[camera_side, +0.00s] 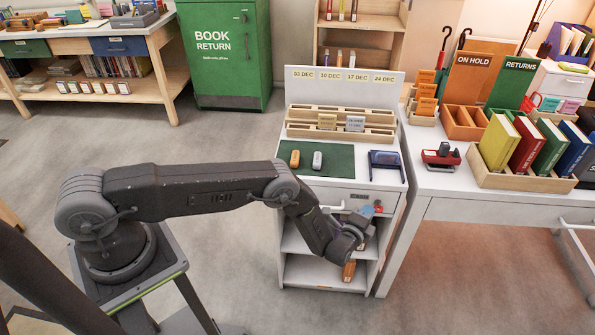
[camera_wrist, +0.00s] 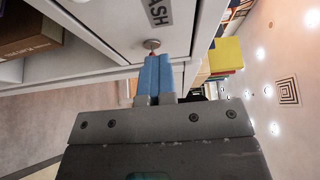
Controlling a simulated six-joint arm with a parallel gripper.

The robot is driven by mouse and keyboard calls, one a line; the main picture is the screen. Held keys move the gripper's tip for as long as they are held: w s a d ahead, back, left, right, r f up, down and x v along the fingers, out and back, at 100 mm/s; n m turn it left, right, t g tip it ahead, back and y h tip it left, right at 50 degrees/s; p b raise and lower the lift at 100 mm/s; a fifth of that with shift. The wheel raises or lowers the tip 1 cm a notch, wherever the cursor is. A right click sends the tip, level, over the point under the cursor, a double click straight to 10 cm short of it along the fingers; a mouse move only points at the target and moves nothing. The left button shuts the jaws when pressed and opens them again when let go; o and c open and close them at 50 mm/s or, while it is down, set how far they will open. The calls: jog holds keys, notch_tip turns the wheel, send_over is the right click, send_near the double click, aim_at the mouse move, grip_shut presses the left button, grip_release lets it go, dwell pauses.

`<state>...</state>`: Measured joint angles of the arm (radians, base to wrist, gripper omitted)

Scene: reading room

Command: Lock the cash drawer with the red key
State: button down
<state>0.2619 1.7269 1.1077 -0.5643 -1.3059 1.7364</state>
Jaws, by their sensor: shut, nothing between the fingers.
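The cash drawer (camera_side: 335,195) is in the white cabinet, below its top, and looks closed. In the wrist view its white front (camera_wrist: 112,22) carries a label ending in "ASH". A round metal lock (camera_wrist: 152,44) sits just below the label. My gripper (camera_wrist: 153,60) has its blue fingers shut together, with the tips right at the lock. A small reddish bit shows between lock and tips, probably the red key; the fingers hide most of it. In the side view my gripper (camera_side: 369,212) is at the drawer's right end, beside a red spot (camera_side: 378,208).
A white bar handle (camera_side: 333,208) sticks out left of my gripper. Open shelves with an orange item (camera_side: 349,270) lie below. A green mat (camera_side: 316,159) with two small blocks and a blue stand (camera_side: 385,160) are on top. A white desk (camera_side: 480,205) adjoins on the right.

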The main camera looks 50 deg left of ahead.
jog(key=shift+w+a+r, duration=0.2)
jog(key=shift+w+a, duration=0.05)
jog(key=shift+f, duration=0.1)
jog(key=shift+s+a+f, duration=0.1)
jog(key=shift+f, duration=1.15)
jog(key=shift+s, duration=0.1)
jog(key=s+d, duration=0.4)
jog(key=shift+s+d, duration=0.15)
jog(key=shift+s, duration=0.2)
